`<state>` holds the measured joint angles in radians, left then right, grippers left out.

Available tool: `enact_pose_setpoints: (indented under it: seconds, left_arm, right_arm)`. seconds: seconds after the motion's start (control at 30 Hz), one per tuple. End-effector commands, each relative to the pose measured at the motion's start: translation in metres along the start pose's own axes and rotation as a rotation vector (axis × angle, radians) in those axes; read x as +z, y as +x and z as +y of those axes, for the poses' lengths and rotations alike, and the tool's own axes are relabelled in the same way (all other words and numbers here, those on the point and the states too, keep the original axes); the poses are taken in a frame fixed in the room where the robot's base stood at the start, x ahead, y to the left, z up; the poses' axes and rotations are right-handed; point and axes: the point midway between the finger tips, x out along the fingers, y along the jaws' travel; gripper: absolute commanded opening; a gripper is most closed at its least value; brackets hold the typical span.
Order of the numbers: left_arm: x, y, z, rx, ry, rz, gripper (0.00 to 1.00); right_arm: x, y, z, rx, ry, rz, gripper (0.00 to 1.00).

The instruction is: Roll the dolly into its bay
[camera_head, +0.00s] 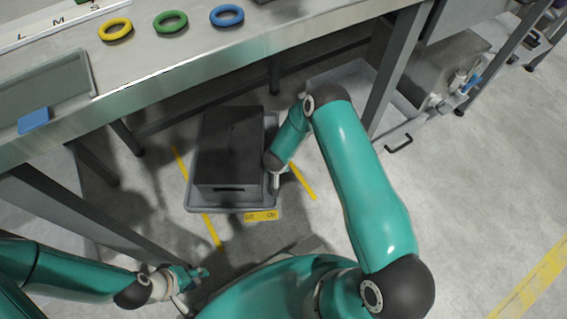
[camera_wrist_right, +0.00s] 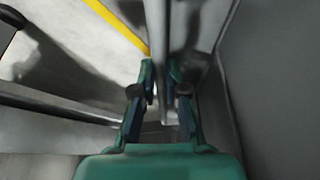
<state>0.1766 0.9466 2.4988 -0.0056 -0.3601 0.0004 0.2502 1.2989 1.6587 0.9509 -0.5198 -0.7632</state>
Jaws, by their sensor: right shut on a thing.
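The dolly (camera_head: 233,207) is a low grey tray with a raised rim, standing on the floor under the long bench, with a dark grey crate (camera_head: 228,155) on it. Yellow floor lines (camera_head: 211,230) mark the bay. The dolly lies between them, its left edge covering part of the left line. My right gripper (camera_head: 276,181) is at the dolly's right side. In the right wrist view its fingers (camera_wrist_right: 161,78) are closed on the dolly's grey edge (camera_wrist_right: 168,105). My left gripper (camera_head: 196,276) is low at the left, away from the dolly; its finger opening is unclear.
Bench legs (camera_head: 95,220) stand left and right. A grey bin with a black handle (camera_head: 399,145) is at the right. Open floor (camera_head: 460,200) lies to the right.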

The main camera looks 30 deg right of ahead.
Motion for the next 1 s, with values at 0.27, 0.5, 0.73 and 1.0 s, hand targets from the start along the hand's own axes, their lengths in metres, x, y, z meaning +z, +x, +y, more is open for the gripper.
enact_pose_setpoints:
  seconds: [0.27,0.5,0.73,1.0]
  left_arm:
    - [0.0,-0.0006,0.0002,0.0,0.0,0.0,0.4]
    - [0.0,-0.0005,0.0002,0.0,0.0,0.0,0.4]
    - [0.0,-0.0005,0.0002,0.0,0.0,0.0,0.4]
    - [-0.0001,-0.0011,0.0004,0.0,0.0,0.0,0.4]
  right_arm:
    - [0.0037,-0.001,-0.0037,0.004,0.01,-0.002,0.0]
    - [0.0035,-0.0009,-0.0039,0.003,0.008,-0.001,0.15]
    - [0.0032,-0.0009,-0.0033,0.004,0.009,-0.001,0.41]
    - [0.0025,-0.0029,-0.0029,0.004,0.01,0.0,0.41]
